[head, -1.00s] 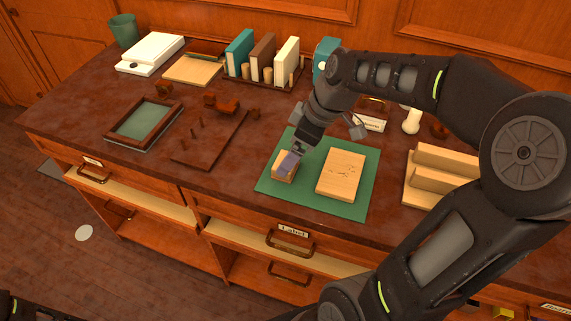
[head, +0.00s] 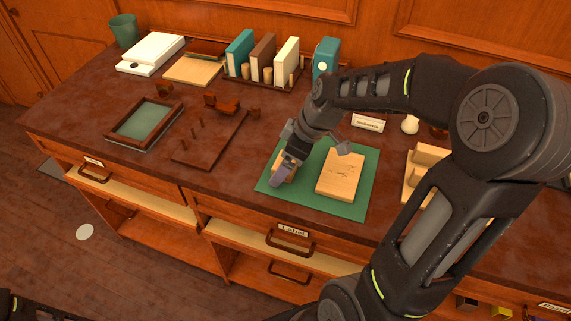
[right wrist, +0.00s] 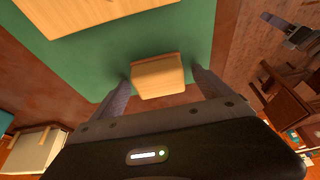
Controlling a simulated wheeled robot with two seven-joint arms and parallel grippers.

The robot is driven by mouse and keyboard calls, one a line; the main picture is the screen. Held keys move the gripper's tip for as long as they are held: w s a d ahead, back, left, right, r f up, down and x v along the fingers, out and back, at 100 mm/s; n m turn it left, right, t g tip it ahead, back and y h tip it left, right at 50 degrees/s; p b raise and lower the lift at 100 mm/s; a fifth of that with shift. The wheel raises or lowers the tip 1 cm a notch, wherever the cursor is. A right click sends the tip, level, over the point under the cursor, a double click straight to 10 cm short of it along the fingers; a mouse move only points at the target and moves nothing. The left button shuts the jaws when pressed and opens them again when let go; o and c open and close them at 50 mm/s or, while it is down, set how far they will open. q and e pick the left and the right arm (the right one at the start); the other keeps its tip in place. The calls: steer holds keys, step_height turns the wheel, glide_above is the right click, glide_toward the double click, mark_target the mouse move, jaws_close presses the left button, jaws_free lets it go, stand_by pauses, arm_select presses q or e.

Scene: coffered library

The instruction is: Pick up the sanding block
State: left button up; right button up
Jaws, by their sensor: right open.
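The sanding block, a small pale wooden block (head: 277,161), sits on the left part of a green mat (head: 325,206) on the counter. My right gripper (head: 283,174) is at the block and partly hides it in the head view. In the right wrist view, the block (right wrist: 157,76) lies between the two spread fingers of my right gripper (right wrist: 161,82), with a visible gap on each side. The gripper is open and holds nothing. My left gripper is not in view.
A larger wooden board (head: 341,174) lies on the mat, right of the block. A brown pegged tray (head: 208,140) and a framed green panel (head: 145,121) lie to the left. Books (head: 263,57) stand behind. A wooden stepped holder (head: 419,168) is at the right.

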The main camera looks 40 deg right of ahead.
stand_by(0.3)
steer(key=c, duration=1.5)
steer(key=shift+r, duration=0.1)
step_height(320, 180, up, 10)
steer(key=shift+f, duration=0.1)
